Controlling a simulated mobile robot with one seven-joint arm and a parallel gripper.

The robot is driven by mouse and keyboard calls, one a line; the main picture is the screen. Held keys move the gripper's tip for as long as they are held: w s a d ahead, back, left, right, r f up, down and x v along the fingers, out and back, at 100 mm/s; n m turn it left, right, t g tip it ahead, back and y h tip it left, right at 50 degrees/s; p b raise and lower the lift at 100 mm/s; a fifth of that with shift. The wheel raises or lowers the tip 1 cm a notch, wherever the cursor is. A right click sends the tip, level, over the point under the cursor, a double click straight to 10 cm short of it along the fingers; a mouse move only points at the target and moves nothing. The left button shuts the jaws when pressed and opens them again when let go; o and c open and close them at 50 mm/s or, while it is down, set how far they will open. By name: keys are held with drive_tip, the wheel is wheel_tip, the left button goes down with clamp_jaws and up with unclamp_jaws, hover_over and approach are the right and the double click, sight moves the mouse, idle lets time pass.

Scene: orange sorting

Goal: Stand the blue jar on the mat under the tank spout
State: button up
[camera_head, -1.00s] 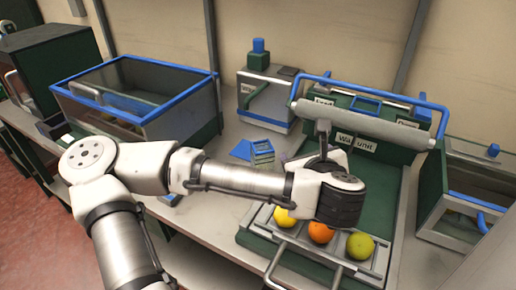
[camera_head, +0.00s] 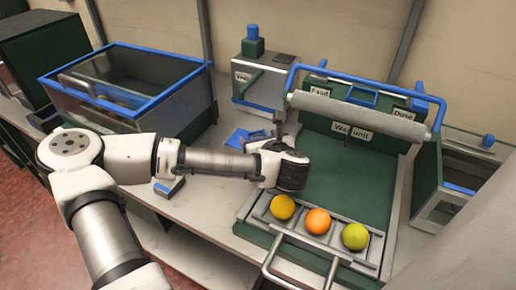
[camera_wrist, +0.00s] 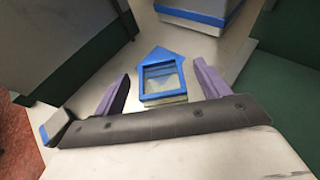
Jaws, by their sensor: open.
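A small square container with a blue rim and pale sides (camera_wrist: 163,82), which looks like the blue jar, shows between and just beyond my gripper's (camera_wrist: 161,75) purple fingers in the wrist view. The fingers are apart, and I see no grip on it. A flat blue piece (camera_wrist: 161,54) shows behind it; I cannot tell if this is the mat. In the head view my gripper (camera_head: 280,165) hides the container, and blue piece (camera_head: 238,138) shows beyond the arm. A grey tank (camera_head: 262,82) with a blue cap and green lever stands behind; its spout is unclear.
A glass-sided box with a blue rim (camera_head: 185,90) stands at the left. A green unit with a grey roller (camera_head: 360,117) is at right, with a yellow, an orange and a green fruit (camera_head: 355,236) in its front tray. A small grey-blue block (camera_head: 170,187) lies near the bench edge.

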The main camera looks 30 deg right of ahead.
sight(256, 133)
drive_tip(key=shift+p+x, duration=0.35)
drive_tip(key=shift+x, duration=1.4)
drive_tip(key=shift+s+f, duration=0.1)
drive_tip(key=c, duration=1.3)
